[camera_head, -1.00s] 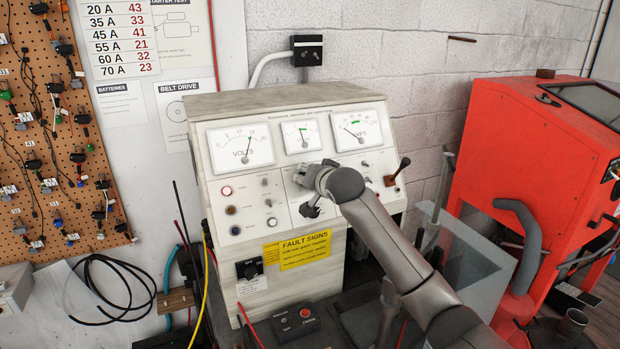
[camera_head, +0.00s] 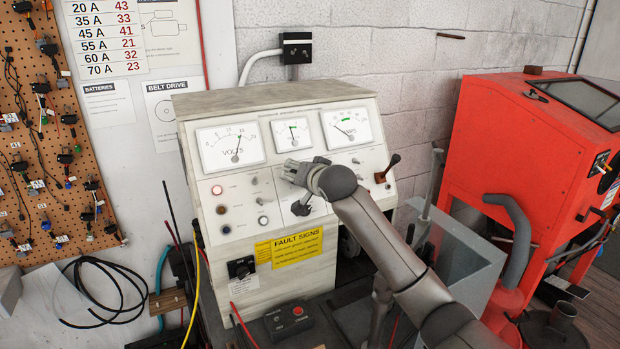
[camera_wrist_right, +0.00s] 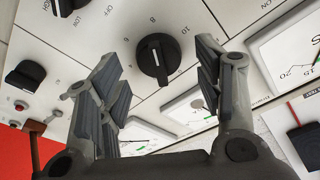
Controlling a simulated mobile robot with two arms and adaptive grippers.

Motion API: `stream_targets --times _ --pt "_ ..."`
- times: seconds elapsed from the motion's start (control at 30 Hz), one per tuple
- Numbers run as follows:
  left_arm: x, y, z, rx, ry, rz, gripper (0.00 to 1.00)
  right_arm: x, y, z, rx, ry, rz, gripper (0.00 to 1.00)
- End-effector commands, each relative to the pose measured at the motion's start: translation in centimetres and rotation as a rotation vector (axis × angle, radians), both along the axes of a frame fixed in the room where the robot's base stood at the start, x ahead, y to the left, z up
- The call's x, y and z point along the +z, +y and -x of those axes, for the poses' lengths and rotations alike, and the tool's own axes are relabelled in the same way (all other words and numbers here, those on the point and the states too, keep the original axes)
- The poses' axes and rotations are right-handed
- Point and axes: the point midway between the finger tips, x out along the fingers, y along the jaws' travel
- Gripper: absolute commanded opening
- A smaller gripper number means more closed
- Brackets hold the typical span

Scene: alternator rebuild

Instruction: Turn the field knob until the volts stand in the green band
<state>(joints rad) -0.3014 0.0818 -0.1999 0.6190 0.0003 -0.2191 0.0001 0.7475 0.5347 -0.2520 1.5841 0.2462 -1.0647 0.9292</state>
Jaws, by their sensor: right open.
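The grey test bench panel carries the volts meter (camera_head: 222,150) at upper left in the head view. Its needle leans a little right of upright; a small green mark lies near its tip, too small to tell whether they line up. My right gripper (camera_head: 289,171) is at the panel, below the middle meter. The right wrist view shows a black knob (camera_wrist_right: 153,62) with a white pointer line and numbers including 6, 8 and 10. It stands between my open fingers, with a gap on each side. The gripper hides this knob in the head view. My left gripper is not in view.
A black lever knob (camera_head: 300,208) sits just below my gripper; it also shows beside OFF and LOW in the wrist view (camera_wrist_right: 62,6). A brown-based lever (camera_head: 385,172) stands at right. The amps meter (camera_head: 346,127) is above. A red cabinet (camera_head: 500,130) stands further right.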

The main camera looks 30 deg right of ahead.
Motion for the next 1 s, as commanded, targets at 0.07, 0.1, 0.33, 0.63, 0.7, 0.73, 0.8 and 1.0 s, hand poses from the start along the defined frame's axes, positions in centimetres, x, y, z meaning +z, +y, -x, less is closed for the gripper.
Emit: stream_targets --times 0.07,0.1,0.33,0.63,0.7,0.73,0.8,1.0 --pt "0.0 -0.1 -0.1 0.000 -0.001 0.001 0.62 0.3 0.2 0.9 0.001 0.000 0.001 0.61" --pt "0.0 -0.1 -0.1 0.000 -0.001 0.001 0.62 0.5 0.2 1.4 0.001 0.000 0.001 0.61" --pt "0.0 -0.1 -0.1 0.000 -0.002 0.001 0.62 1.8 0.7 4.7 0.000 -0.001 0.001 0.61" --pt "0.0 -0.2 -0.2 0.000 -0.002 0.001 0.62 3.4 1.4 8.7 0.000 0.001 0.000 0.61" --pt "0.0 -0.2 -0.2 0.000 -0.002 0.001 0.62 3.6 1.4 9.3 0.000 0.000 0.000 0.61" --pt "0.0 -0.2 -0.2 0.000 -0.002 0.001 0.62 3.7 1.5 9.5 0.000 0.000 0.000 0.61" --pt "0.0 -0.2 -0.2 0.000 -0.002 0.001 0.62 3.9 1.5 9.9 0.000 0.002 0.001 0.61" --pt "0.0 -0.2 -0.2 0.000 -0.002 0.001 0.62 4.0 1.6 10.2 -0.001 0.002 0.000 0.61"
